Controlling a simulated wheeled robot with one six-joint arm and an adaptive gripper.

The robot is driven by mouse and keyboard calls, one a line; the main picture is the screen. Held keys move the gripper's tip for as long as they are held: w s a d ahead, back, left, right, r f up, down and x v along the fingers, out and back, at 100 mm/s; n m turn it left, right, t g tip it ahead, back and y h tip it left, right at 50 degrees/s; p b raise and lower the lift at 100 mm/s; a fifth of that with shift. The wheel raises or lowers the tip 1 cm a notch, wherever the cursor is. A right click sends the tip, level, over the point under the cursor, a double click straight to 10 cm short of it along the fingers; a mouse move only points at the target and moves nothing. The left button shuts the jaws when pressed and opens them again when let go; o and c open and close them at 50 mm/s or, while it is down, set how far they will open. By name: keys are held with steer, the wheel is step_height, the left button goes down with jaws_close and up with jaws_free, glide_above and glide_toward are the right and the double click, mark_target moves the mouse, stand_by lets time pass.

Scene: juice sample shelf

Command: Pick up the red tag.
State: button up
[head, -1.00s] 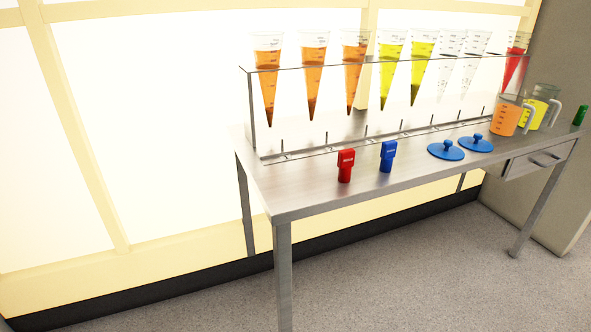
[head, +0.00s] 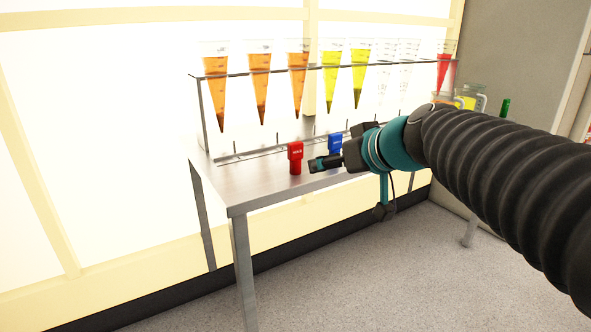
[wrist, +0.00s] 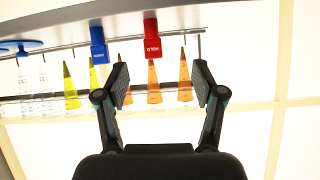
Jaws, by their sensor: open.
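The red tag (head: 295,158) stands upright on the metal table near its left end, with white lettering on its upper part. My gripper (head: 318,164) is just to its right in the head view, fingers pointing toward it. In the wrist view the picture is upside down, and the red tag (wrist: 152,45) shows beyond the gap between the open fingers of my gripper (wrist: 161,82). Nothing is between the fingers, and the tag looks untouched.
A blue tag (head: 335,143) stands close by, behind my gripper; it also shows in the wrist view (wrist: 98,45). My arm hides the table's right part. The table's left end is clear.

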steer(key=t, duration=0.1)
glide_toward(297, 145)
steer(key=shift+n+y, duration=0.3)
steer(key=shift+n, duration=0.1)
steer(key=x, duration=0.5)
steer(key=shift+p+x, duration=0.35)
steer(key=shift+x, duration=2.65)
steer(key=shift+d+f, duration=0.1)
steer(key=shift+d, duration=0.15)
steer(key=c, duration=1.2)
